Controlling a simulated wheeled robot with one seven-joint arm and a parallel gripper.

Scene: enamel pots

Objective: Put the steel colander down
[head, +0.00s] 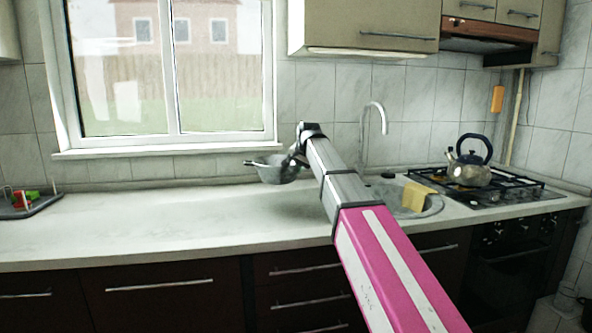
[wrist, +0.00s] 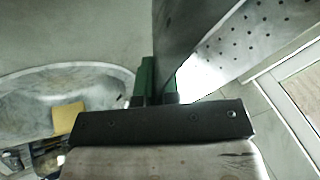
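The steel colander (head: 273,172) is in the head view, above the worktop near the window's lower right corner. A soft shadow lies on the worktop below it, and it appears to hang clear of the surface. My gripper (head: 294,157) is at its right side. In the wrist view the green fingers of my gripper (wrist: 158,82) are closed on the colander's edge or handle. The colander's perforated wall (wrist: 252,38) shows at upper right there. The exact grip spot is partly hidden by the fingers.
The pale worktop (head: 130,225) is clear to the left, up to a dark tray (head: 36,208) with small items. A sink (head: 432,207) with a yellow cloth (head: 416,195) and a tap (head: 383,120) stand right. A kettle (head: 467,172) sits on the gas hob (head: 525,187).

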